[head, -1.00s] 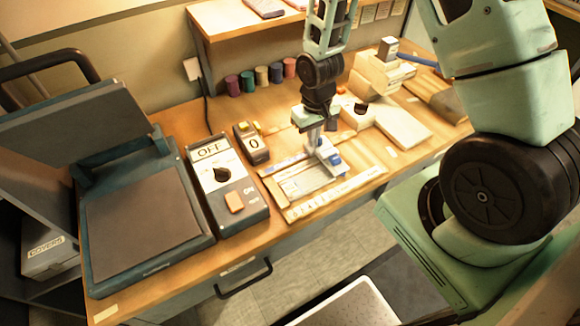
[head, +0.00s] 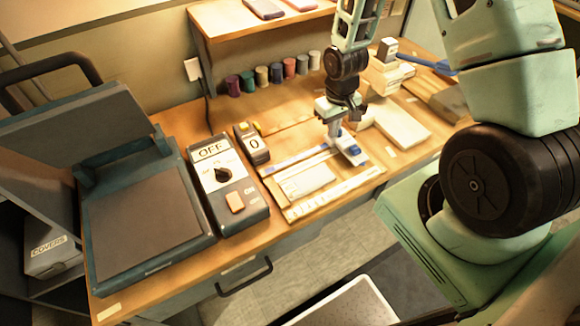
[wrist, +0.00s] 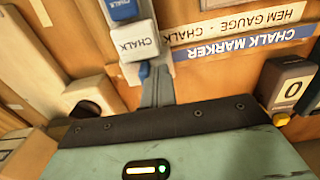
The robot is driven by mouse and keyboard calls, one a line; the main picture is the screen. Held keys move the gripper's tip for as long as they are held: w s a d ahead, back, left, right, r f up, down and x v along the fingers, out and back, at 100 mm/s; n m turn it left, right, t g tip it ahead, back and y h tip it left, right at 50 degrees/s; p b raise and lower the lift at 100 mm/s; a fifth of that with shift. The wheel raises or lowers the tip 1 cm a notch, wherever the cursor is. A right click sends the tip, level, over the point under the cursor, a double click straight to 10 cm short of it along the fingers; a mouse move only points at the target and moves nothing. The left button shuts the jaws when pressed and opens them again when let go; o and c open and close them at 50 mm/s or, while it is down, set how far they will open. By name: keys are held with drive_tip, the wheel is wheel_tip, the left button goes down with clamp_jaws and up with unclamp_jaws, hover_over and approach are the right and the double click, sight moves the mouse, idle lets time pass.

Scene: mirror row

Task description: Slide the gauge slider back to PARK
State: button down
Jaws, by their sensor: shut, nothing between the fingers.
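The hem gauge (head: 300,211) is a pale flat rule lying on the bench, with small marks along its front edge. Its slider (head: 350,150), white with blue parts, is near the gauge's right end. In the wrist view, the slider (wrist: 138,44) shows as a white block lettered CHALK with a blue piece behind it. My gripper (head: 336,134) points down right beside the slider at its left and back. Its fingers (wrist: 157,84) are shut and empty, close to the white block; I cannot tell whether they touch. No PARK mark is readable.
Left of the gauge are a switch box (head: 222,178) reading OFF, a small counter (head: 253,145) reading 0, and a press (head: 140,205) with a raised lid. Spools (head: 262,76) line the back. A pale block (head: 400,122) lies right of the gauge.

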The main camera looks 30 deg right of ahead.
drive_tip(key=shift+d, duration=0.9)
wheel_tip(320, 180, up, 7)
drive_tip(key=a+p, duration=0.1)
drive_tip(key=p, duration=0.4)
drive_tip(key=shift+p, duration=0.4)
drive_tip(key=shift+a, duration=0.1)
idle(0.4)
